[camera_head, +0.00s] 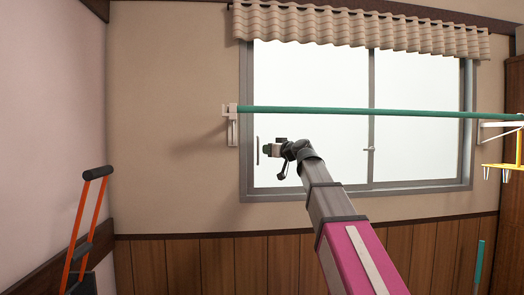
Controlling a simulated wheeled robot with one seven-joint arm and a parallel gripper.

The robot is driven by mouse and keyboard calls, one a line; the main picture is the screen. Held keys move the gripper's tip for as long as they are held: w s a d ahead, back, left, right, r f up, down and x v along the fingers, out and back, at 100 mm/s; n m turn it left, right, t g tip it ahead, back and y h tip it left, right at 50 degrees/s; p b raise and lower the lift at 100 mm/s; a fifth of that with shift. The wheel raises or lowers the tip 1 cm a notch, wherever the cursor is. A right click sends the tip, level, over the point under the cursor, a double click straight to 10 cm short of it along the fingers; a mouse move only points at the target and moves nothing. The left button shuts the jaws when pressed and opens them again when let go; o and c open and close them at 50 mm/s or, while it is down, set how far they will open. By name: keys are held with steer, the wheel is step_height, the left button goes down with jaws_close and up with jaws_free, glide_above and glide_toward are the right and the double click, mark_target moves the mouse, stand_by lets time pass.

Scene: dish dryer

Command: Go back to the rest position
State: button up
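My gripper (283,174) is at the end of my raised arm, in the middle of the head view, in front of the lower left part of the window. It is small and dark, and I cannot make out whether its fingers are open or shut. I see nothing held in it. My arm comes up from the lower right with a pink section and grey sections. No other object of the task is named.
A green pole (420,113) crosses the window (300,80), held by a white bracket (232,125). A yellow hanger with clips (503,166) is at right. An orange-framed cart handle (82,225) stands lower left. A teal stick (479,265) is lower right.

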steer(key=v, duration=0.2)
steer(key=shift+s+d, duration=0.25)
steer(key=s+d+f+m+g+h, duration=0.1)
steer(key=d+f+m+g+h, duration=0.15)
steer(key=f, duration=1.15)
steer(key=s+d+f+m+g+h, duration=0.1)
steer(key=d+f+h, duration=0.15)
steer(key=f, duration=1.05)
steer(key=s+d+f+m+g+h, duration=0.15)
steer(key=d+f, duration=0.25)
steer(key=f, duration=1)
steer(key=s+d+f+m+g+h, duration=0.1)
steer(key=s+d+f, duration=0.3)
steer(key=f, duration=0.5)
steer(key=s+d+f+m+g+h, duration=0.1)
steer(key=s+d+f+g+h, duration=0.2)
steer(key=s+f, duration=0.6)
steer(key=s+d+f+m+g+h, duration=0.2)
steer(key=s+d+f, duration=0.3)
steer(key=f, duration=0.4)
steer(key=shift+s+d+f+g, duration=0.2)
steer(key=shift+s+f+g, duration=0.15)
steer(key=shift+s+g, duration=0.45)
steer(key=shift+o, duration=0.3)
steer(key=shift+w, duration=0.15)
